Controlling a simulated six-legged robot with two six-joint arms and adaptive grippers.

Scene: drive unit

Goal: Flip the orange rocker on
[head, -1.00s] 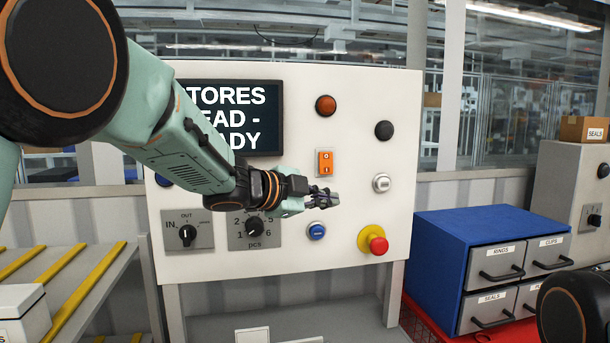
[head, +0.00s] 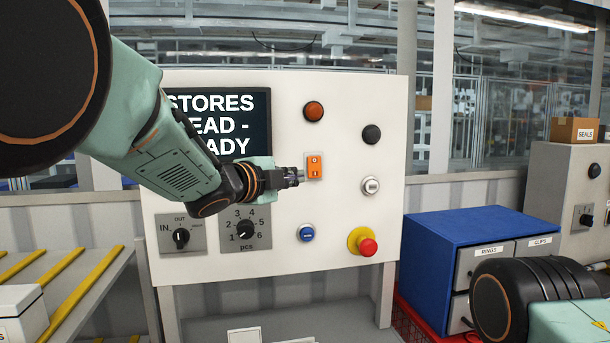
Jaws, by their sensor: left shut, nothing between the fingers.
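The orange rocker (head: 314,167) is a small upright switch on the white panel (head: 340,230), below the orange round lamp and right of the screen. My left gripper (head: 300,176) is shut and empty. Its fingertips are at the left edge of the rocker in the picture; I cannot tell whether they touch it. The rocker's two marked halves are visible, but which half is pressed is too small to tell. My right gripper is out of view; only part of my right arm shows at the lower right.
Two rotary knobs sit lower left. A blue drawer cabinet (head: 425,258) stands right of the panel.

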